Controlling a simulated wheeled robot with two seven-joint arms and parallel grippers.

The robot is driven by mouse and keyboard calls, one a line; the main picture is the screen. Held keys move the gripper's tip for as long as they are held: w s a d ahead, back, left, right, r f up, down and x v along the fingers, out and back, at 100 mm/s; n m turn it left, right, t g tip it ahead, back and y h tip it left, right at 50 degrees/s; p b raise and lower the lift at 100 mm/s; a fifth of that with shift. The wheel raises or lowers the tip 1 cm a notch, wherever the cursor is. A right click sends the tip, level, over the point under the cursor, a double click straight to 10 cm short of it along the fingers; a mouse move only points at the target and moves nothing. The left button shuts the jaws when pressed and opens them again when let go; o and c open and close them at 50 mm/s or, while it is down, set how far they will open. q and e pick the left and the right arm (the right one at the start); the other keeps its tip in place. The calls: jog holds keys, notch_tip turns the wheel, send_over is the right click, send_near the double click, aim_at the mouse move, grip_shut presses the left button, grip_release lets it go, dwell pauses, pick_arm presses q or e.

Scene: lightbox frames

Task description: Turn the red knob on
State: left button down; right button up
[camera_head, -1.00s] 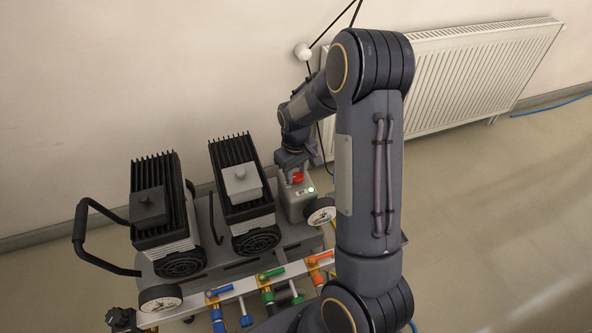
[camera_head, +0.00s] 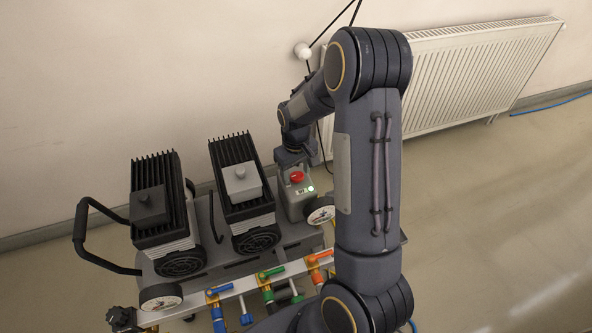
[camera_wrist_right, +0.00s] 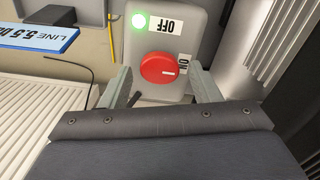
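The red knob (camera_head: 297,176) sits on top of a grey switch box (camera_head: 298,204) beside the right-hand motor unit. In the right wrist view the knob (camera_wrist_right: 158,69) is round, with a white mark on its right side facing the ON label (camera_wrist_right: 183,66). The OFF label (camera_wrist_right: 165,25) is above it, and a green lamp (camera_wrist_right: 138,21) is lit. My right gripper (camera_head: 292,158) is just behind and above the knob. Its fingers are open and empty, one to each side of the knob and apart from it. My left gripper is not in view.
Two finned motor units (camera_head: 161,207) stand left of the box, with a black handle (camera_head: 92,240). A pressure gauge (camera_head: 321,215) is close to the box. Coloured valves (camera_head: 271,273) line the front rail.

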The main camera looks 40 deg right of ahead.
aim_at(296, 174)
notch_tip(296, 174, up, 7)
jog(key=shift+r+p, duration=0.1)
jog(key=shift+p, duration=0.8)
jog(key=shift+r, duration=0.3)
